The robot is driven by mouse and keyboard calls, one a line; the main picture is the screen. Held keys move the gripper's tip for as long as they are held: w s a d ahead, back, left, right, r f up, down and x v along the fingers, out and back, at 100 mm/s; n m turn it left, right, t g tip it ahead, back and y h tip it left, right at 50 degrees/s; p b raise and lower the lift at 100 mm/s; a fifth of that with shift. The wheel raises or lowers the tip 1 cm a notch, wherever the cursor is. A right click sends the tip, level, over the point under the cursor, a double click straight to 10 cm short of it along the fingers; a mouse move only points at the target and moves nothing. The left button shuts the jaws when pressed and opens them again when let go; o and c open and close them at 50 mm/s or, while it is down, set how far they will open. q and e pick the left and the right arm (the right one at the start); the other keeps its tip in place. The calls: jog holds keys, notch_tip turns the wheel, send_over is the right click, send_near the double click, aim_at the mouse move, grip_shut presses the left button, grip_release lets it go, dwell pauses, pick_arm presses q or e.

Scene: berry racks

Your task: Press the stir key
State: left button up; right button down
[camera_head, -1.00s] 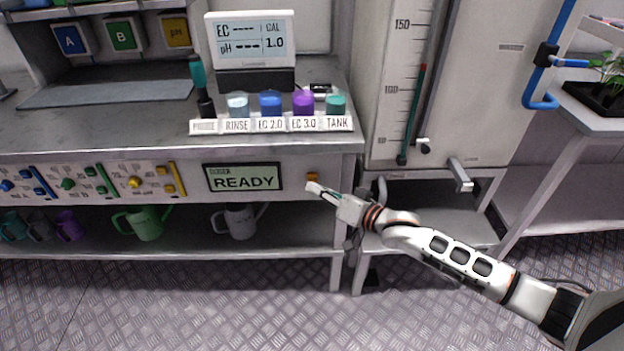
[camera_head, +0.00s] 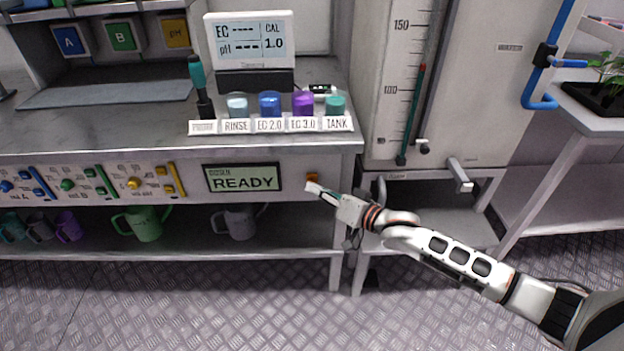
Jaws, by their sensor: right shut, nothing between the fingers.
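An orange key (camera_head: 312,178) sits on the bench's front panel, right of a green display (camera_head: 242,178) that reads READY. No label naming the stir key is readable, so I cannot tell for sure that this is it. My right gripper (camera_head: 311,188) is shut and empty. Its tips are at the lower edge of the orange key in the picture; I cannot tell whether they touch it. My left gripper is not in view.
Labelled cups, RINSE (camera_head: 237,106) through TANK (camera_head: 335,105), stand on the bench above. A meter (camera_head: 250,42) stands behind them. A tank (camera_head: 470,70) with a scale is to the right. Mugs, such as a green one (camera_head: 146,222), are on the lower shelf.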

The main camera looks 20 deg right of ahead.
dwell(0.4)
jog(key=shift+w+d, duration=0.15)
jog(key=shift+w, duration=0.25)
